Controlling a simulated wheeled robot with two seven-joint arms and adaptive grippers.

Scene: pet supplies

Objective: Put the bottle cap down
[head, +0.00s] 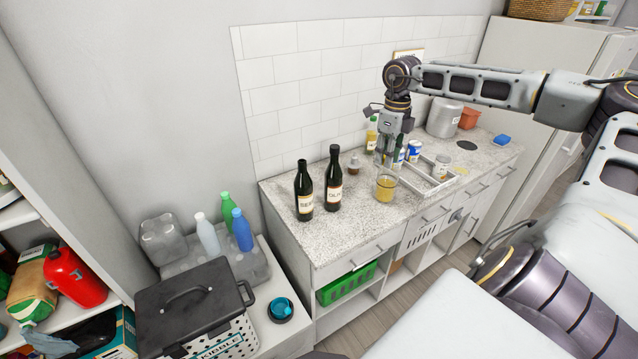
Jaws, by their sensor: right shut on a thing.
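My right gripper (386,163) points down over the counter, just above a glass of yellow contents (385,189). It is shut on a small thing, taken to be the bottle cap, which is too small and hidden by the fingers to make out. I cannot tell whether the fingertips touch the glass rim. Two dark bottles with cream labels stand upright to the left, one (304,190) and another (334,178). A yellow bottle (371,136) stands behind the gripper. My left gripper is not in view.
The speckled counter (350,222) is clear at its front left.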

